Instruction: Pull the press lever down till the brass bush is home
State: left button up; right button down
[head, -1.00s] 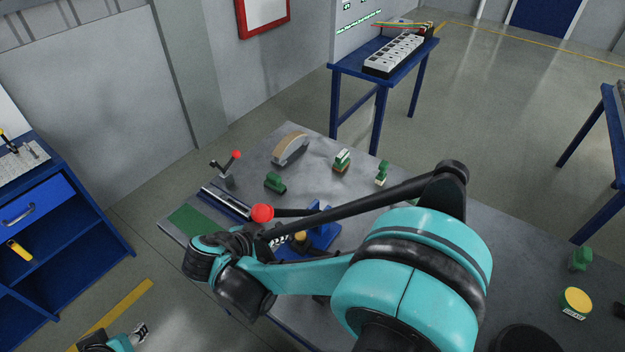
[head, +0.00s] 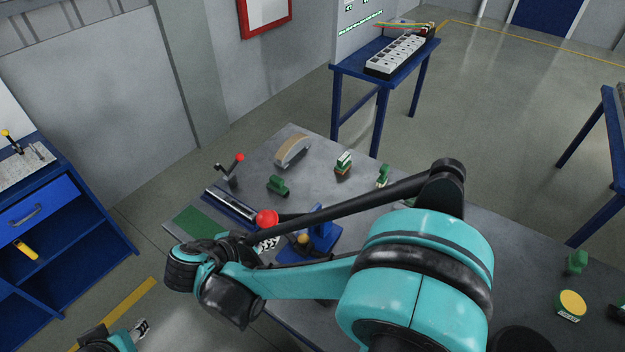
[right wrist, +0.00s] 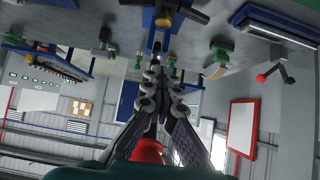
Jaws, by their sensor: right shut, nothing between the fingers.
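The blue press (head: 320,232) stands on the grey bench, partly behind my right arm. Its dark lever ends in a red ball knob (head: 266,218). A brass-yellow piece, seemingly the bush (head: 303,239), shows at the press; how deep it sits cannot be told. My right gripper (head: 268,243) is mostly hidden behind my wrist, just below the knob. In the right wrist view its fingers (right wrist: 154,78) are shut and empty, with the knob (right wrist: 148,150) close to the camera by the finger bases. My left gripper (head: 141,329) is at the lower left, away from the bench; its opening is unclear.
A small red-tipped lever (head: 238,158), a tan curved block (head: 292,150), several green pieces and a slotted rail (head: 230,204) lie around the press. A yellow-topped part (head: 571,304) is at the right. A blue cabinet (head: 60,230) stands left. My right arm covers the bench middle.

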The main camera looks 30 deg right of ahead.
jog(key=p+v, duration=0.1)
jog(key=v, duration=0.1)
jog(key=p+v, duration=0.2)
jog(key=v, duration=0.1)
jog(key=shift+r, duration=0.55)
dwell(0.4)
jog(key=c, duration=1.6)
grip_release()
jog(key=shift+o, duration=0.2)
jog(key=shift+r, duration=0.15)
jog(key=shift+p+v, duration=1.3)
jog(key=shift+v, duration=1.6)
